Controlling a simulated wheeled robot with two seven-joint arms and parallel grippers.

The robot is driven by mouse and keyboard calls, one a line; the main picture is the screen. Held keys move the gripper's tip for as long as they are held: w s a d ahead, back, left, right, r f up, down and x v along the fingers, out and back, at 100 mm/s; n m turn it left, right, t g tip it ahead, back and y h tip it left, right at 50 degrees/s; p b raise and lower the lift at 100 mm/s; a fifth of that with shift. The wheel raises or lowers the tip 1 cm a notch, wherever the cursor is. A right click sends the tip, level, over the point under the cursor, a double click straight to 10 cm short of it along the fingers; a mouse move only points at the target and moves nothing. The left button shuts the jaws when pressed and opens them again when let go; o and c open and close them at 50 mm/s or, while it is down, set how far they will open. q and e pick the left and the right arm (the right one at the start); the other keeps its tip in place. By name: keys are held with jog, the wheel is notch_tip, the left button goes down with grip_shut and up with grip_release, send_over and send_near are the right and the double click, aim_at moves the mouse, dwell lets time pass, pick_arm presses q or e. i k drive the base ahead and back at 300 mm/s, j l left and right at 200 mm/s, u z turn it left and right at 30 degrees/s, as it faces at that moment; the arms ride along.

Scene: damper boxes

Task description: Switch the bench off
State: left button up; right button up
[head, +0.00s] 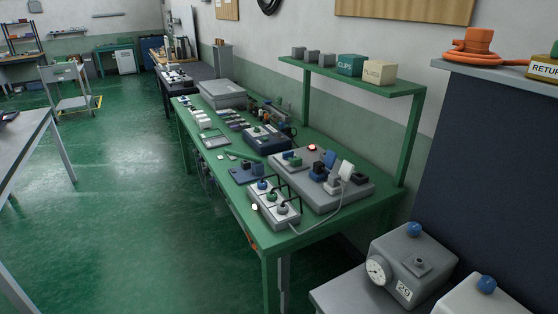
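A green workbench (292,239) with an upper shelf (348,79) stands along the right wall. Near its front edge lies a light grey socket strip (286,221) with several dark plugs and cords in it. A pale, bright round spot (254,207) shows at the strip's near left end. Behind it is a larger grey panel (345,197) with blue, dark and white parts on top. A red lamp (312,147) glows at the panel's back edge. I cannot tell which part is the bench's switch. Neither of my grippers is in view.
A grey box (400,262) with a dial and blue knob stands at the lower right, beside a dark cabinet (480,165). A grey table (22,140) is at the left, a trolley (70,90) behind it. The green floor (130,210) between is clear.

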aim_at(291, 153)
jog(key=i, duration=0.15)
jog(key=i+j+z, duration=0.15)
jog(key=z, duration=0.3)
jog(key=i+j+z, duration=0.15)
jog(key=j+z, duration=0.15)
jog(key=z, duration=0.15)
jog(key=i+j+z, duration=0.1)
jog(key=j+z, duration=0.2)
jog(key=z, duration=0.2)
jog(key=j+z, duration=0.3)
jog(key=z, duration=0.15)
